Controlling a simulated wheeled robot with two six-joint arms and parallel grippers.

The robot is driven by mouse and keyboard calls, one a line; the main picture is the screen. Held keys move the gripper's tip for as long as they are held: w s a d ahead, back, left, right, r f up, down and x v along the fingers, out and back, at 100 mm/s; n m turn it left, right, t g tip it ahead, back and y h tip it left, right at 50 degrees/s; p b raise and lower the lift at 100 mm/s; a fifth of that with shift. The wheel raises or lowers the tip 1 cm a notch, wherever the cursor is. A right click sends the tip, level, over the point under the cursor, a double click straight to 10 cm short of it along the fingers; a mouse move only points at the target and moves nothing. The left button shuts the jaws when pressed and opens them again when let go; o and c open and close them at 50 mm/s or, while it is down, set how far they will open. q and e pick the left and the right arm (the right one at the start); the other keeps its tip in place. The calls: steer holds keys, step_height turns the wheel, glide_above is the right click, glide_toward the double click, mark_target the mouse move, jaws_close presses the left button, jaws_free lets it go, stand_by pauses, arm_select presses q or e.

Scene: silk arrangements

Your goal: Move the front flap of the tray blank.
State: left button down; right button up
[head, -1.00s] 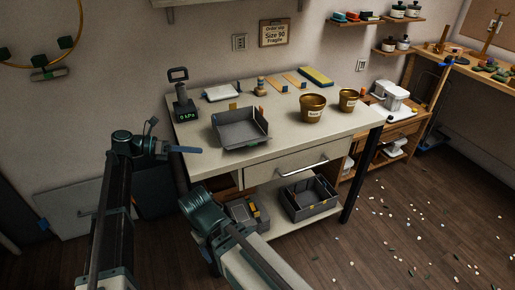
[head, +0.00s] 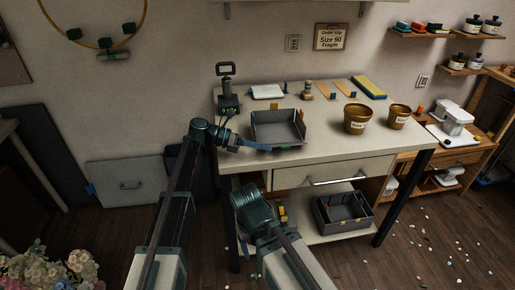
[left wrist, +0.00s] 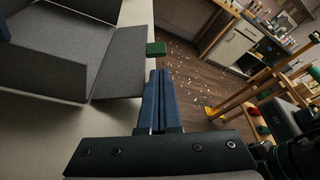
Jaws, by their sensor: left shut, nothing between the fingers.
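The grey tray blank (head: 280,128) sits on the table near its left front, with its back and side walls raised and its front side low. In the left wrist view the tray blank (left wrist: 55,50) fills the upper left. A grey panel that looks like its front flap (left wrist: 120,65) slopes outward from it. My left gripper (head: 258,148) is shut and empty, at the tray's front left. In the left wrist view its blue fingers (left wrist: 156,85) lie close beside the flap's outer edge; I cannot tell whether they touch.
A small green block (left wrist: 156,48) shows by the flap. Two gold pots (head: 357,118) stand right of the tray on the table (head: 330,145). A gauge device (head: 228,95) stands behind left. Bare tabletop lies between tray and pots. A grey crate (head: 343,212) is on the lower shelf.

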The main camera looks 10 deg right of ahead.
mark_target(277, 159)
arm_select(q)
steer(key=shift+b+x, duration=0.5)
steer(key=shift+x, duration=2.1)
steer(key=shift+w+r+n, duration=0.25)
steer(key=shift+r+n, duration=0.05)
steer(key=shift+n, duration=0.1)
steer(key=shift+w+r+n+g+p, duration=0.5)
steer(key=shift+r+n+g+p, duration=0.15)
steer(key=shift+r, duration=0.2)
steer(key=shift+w+r+p, duration=0.85)
steer(key=shift+w+r, duration=0.1)
steer(key=shift+w, duration=0.25)
steer(key=shift+w+r+p, duration=0.2)
steer(key=shift+w, duration=0.35)
steer(key=shift+w+r+p, duration=0.15)
steer(key=shift+w+p, duration=0.05)
steer(key=shift+w, duration=0.4)
steer(key=shift+w+a, duration=0.1)
steer(key=shift+w, duration=0.05)
